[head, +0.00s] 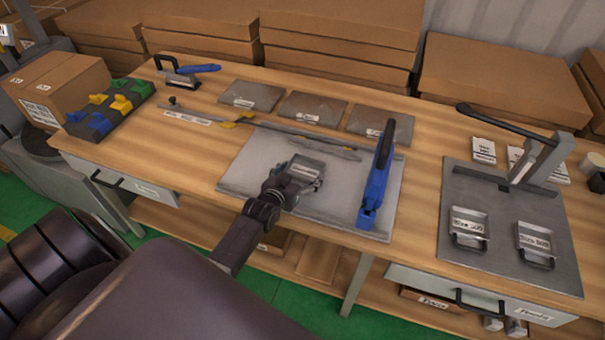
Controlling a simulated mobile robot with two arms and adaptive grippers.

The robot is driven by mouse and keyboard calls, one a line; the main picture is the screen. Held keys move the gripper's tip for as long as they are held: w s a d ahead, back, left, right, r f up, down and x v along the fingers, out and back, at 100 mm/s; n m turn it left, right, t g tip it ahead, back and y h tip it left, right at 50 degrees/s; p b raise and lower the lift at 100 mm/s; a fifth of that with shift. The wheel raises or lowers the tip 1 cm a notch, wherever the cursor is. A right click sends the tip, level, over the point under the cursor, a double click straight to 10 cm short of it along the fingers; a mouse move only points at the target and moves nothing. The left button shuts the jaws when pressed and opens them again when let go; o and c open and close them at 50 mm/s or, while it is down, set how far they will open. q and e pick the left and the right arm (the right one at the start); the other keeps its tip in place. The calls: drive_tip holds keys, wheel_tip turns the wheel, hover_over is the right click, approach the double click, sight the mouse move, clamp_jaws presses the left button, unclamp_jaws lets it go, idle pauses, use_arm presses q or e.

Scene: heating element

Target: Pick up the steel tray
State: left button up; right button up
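My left gripper (290,183) reaches in from the lower left, over the flat grey metal sheet (240,175) in the middle of the workbench. A small grey metal tray-like piece with a pale label (305,167) shows right at its fingertips. The fingers overlap this piece, and I cannot tell whether they are closed on it. Two small grey metal trays with handles and labels, a left one (468,227) and a right one (535,240), sit on the grey base plate at the right. The labels are too small to read surely. My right gripper is not in view.
A blue-handled tool (375,185) stands on the sheet's right side. Flat plates (313,105) lie behind it. A lever press (535,155) rises at the right. Coloured blocks (110,107) and a cardboard box (60,85) are at the left. Bare wood shows left of the sheet.

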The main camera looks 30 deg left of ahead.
use_arm(q)
drive_tip(key=c, duration=0.5)
drive_tip(key=shift+c, duration=0.4)
drive_tip(key=shift+r, duration=0.15)
